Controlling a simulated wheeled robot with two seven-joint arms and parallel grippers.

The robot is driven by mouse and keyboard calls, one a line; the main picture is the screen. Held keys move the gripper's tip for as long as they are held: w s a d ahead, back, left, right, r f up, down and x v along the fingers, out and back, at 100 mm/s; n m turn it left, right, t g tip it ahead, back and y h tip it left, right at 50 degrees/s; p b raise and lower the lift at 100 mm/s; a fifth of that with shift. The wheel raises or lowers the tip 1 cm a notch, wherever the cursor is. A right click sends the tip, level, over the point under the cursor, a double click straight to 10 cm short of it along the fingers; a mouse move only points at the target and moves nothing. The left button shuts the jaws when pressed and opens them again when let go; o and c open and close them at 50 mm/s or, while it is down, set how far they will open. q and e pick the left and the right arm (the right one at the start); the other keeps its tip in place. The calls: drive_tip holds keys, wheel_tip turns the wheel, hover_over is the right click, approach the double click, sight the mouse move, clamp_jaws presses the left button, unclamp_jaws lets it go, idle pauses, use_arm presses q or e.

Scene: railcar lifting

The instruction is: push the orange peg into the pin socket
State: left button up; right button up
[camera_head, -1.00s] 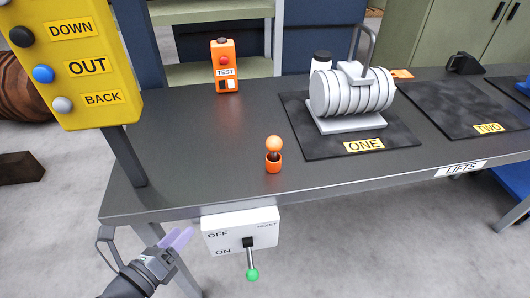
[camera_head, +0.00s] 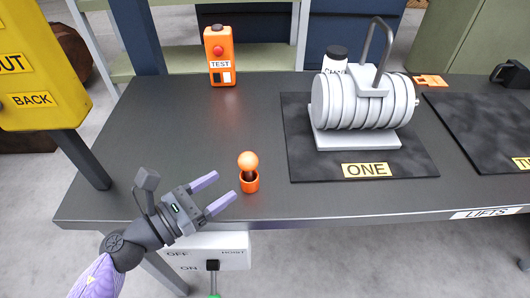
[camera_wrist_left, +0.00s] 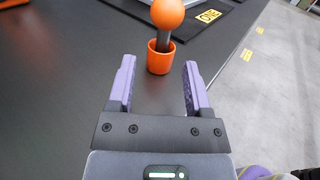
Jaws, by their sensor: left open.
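The orange peg (camera_head: 248,162) has a round ball head on a dark shaft and stands upright in the orange pin socket (camera_head: 250,183) near the front edge of the table. My left gripper (camera_head: 221,192) is open and empty, just left of the socket, with its purple fingers pointing toward it. In the left wrist view the peg's ball (camera_wrist_left: 167,14) and the socket (camera_wrist_left: 160,60) lie just beyond the open fingertips (camera_wrist_left: 159,62), apart from them. Part of the dark shaft shows between ball and socket. My right gripper is not in view.
A grey ribbed load with a handle (camera_head: 362,105) sits on the dark mat labelled ONE (camera_head: 305,168). An orange TEST box (camera_head: 220,58) stands at the back. A yellow control panel (camera_head: 38,65) is at left. A white hoist switch box (camera_head: 232,249) hangs below the table's front edge.

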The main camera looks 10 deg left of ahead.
sight(245, 173)
use_arm(q)
drive_tip(key=x, duration=0.9)
drive_tip(key=shift+s+d+p, duration=0.15)
drive_tip(key=shift+p, duration=0.2)
clamp_jaws()
